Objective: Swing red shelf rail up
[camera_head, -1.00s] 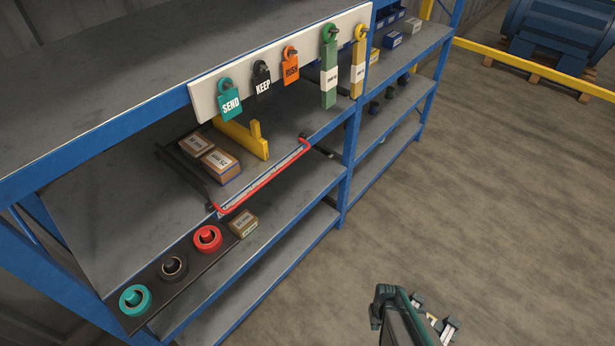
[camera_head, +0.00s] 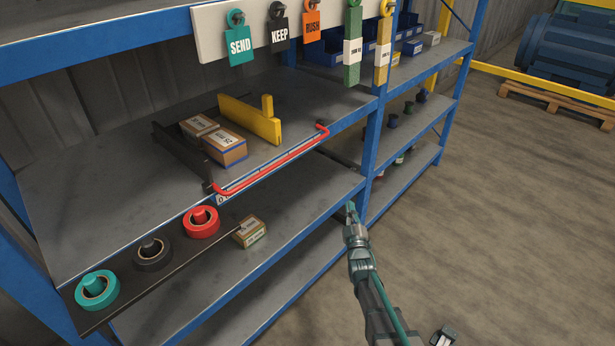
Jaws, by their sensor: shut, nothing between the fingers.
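The red shelf rail (camera_head: 275,165) lies low along the front edge of the middle shelf (camera_head: 110,205), between two dark end pivots. A white label strip runs beside it on the shelf edge. My gripper (camera_head: 350,208) is shut and empty. In the picture it is below and to the right of the rail, in front of the blue rack's right part, and apart from the rail. Its fingertips look small and partly merge with the dark shelf behind them.
Two cardboard boxes (camera_head: 222,146) and a yellow bracket (camera_head: 250,118) stand behind the rail. Teal, black and red tape rolls (camera_head: 202,222) and a small box (camera_head: 250,232) sit lower in front. Tags hang from a white board (camera_head: 210,34) above.

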